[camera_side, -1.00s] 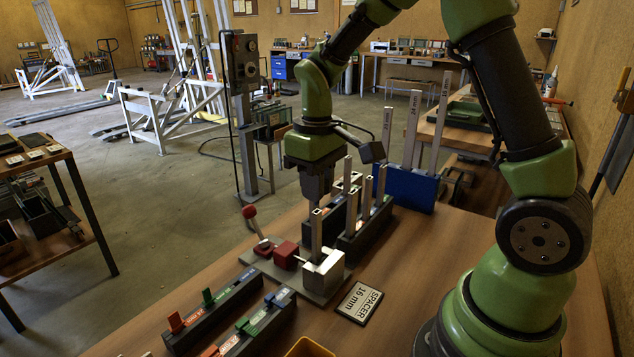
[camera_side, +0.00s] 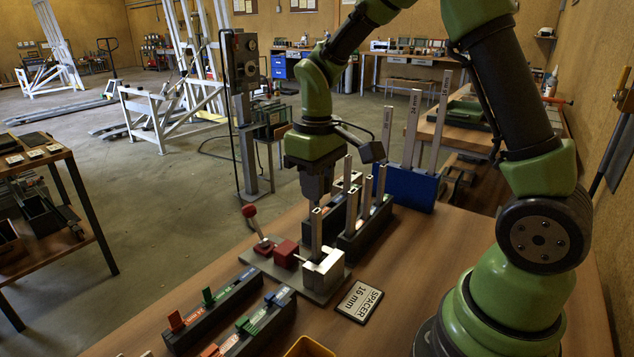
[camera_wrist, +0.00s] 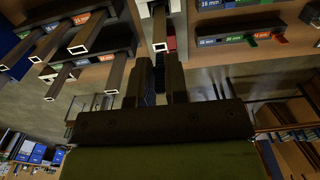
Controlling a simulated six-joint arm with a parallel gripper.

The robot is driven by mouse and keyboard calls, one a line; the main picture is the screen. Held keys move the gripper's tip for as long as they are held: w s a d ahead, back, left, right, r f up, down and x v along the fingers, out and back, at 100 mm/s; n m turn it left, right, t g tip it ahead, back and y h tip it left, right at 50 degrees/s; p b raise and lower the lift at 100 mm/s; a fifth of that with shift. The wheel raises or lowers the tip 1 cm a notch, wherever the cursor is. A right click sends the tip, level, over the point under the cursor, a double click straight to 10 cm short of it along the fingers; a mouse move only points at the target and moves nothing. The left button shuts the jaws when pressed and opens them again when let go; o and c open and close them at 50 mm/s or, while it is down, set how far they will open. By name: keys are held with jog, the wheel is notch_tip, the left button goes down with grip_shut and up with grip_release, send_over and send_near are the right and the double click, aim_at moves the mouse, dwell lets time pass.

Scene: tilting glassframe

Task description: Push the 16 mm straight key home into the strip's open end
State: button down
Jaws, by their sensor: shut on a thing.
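The hollow strip (camera_side: 316,232) stands upright in the steel clamp (camera_side: 323,270), its open end up. My gripper (camera_side: 318,200) is directly above that end, pointing down. In the wrist view the strip's square open end (camera_wrist: 160,46) lies just beyond my fingertips. My gripper (camera_wrist: 159,60) is shut on the key, which is mostly hidden; a dark bluish patch shows between the fingers. I cannot tell how far the key is in the strip. The spacer card (camera_side: 360,302) reading 16 mm lies right of the clamp.
A red-knobbed lever (camera_side: 251,214) and a red block (camera_side: 286,253) sit left of the clamp. Several upright strips stand in a dark rack (camera_side: 355,243) close behind. Key racks (camera_side: 213,311) lie in front. Bare table (camera_side: 425,260) is on the right.

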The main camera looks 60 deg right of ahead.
jog(key=shift+f, duration=1.4)
jog(key=c, duration=1.1)
grip_release()
jog(key=shift+o, duration=0.2)
jog(key=shift+r, duration=0.1)
notch_tip(320, 180, up, 9)
jog(key=shift+r, duration=0.45)
